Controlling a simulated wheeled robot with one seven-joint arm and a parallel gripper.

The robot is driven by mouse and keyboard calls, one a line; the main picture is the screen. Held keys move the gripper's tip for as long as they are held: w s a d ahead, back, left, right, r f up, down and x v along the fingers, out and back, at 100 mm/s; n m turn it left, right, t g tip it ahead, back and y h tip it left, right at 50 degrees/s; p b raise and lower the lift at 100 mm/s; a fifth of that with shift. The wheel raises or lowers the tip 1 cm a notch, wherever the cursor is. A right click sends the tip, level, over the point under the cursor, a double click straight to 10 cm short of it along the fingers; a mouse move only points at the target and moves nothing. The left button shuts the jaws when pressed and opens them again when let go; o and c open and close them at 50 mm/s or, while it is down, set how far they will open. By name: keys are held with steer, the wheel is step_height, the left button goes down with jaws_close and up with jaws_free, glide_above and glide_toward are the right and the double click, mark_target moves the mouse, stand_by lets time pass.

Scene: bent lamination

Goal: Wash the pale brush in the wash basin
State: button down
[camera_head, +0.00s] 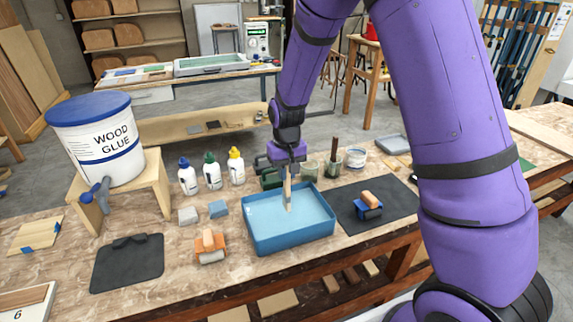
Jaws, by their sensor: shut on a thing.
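The wash basin (287,243) is a blue rectangular tub on the bench, with pale blue water in it. My gripper (286,172) points down over the back part of the basin. It is shut on the pale brush (288,192), a light wooden stick-like tool held upright. The brush's lower end reaches down into the basin, at or in the water. Whether it touches the bottom cannot be told.
An orange-based roller (210,246) sits left of the basin, and a blue one (368,206) on a dark mat (398,213) right of it. Three bottles (212,171) and a glue bucket (98,140) stand at left. Jars (333,158) stand behind. A dark mat (127,263) lies front left.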

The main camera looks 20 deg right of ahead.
mark_target(288, 184)
steer(key=shift+f, duration=2.25)
steer(key=shift+d, duration=0.15)
steer(key=d, duration=0.2)
steer(key=shift+d, duration=0.35)
steer(key=shift+a, duration=0.1)
steer(key=shift+a, duration=2.9)
steer(key=shift+d, duration=3)
